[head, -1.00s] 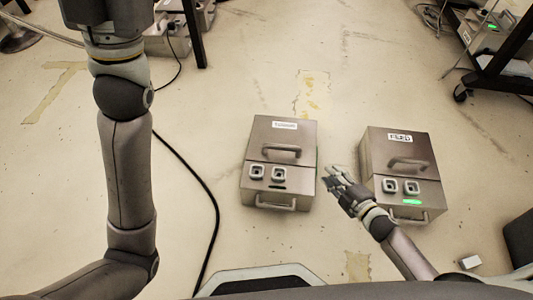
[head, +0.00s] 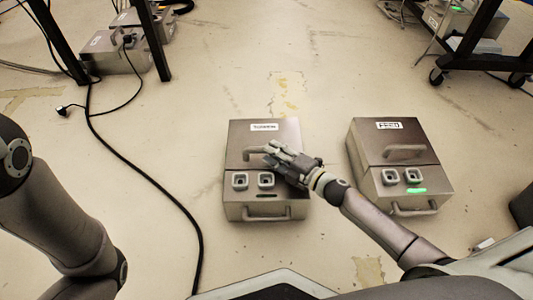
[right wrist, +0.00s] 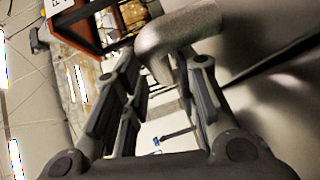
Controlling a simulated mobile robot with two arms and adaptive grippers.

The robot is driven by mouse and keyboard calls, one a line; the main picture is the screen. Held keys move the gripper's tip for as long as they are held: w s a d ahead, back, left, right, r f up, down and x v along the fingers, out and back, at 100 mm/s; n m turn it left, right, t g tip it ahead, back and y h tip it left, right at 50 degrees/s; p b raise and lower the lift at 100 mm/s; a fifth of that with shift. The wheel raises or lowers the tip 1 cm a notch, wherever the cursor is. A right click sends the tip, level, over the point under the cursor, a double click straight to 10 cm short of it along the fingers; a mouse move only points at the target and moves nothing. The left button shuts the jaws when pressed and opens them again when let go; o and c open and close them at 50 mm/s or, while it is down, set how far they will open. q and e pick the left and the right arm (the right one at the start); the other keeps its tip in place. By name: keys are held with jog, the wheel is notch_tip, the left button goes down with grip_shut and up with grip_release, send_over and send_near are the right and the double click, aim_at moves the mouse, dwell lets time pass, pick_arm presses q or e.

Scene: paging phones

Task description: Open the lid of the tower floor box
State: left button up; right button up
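Two metal floor boxes stand side by side on the floor in the head view, a left box (head: 237,137) and a right box (head: 362,135). Each has a label too small to read surely, so I cannot tell which is the tower one. Both lids are closed. My right gripper (head: 271,152) is at the left box's lid handle (head: 252,151) and hides its right part. In the right wrist view, the open fingers of the right gripper (right wrist: 165,75) have the rounded metal handle (right wrist: 180,33) between their tips. My left gripper is out of view; only its arm shows.
The left box front has two sockets (head: 240,180) and a lower handle (head: 267,217). A black cable (head: 150,172) runs along the floor at left. More boxes (head: 115,52) stand at the back left, a wheeled stand (head: 470,45) at the back right. Floor behind the boxes is clear.

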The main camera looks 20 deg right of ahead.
jog(key=shift+b+x, duration=0.4)
jog(key=shift+x, duration=1.1)
grip_shut()
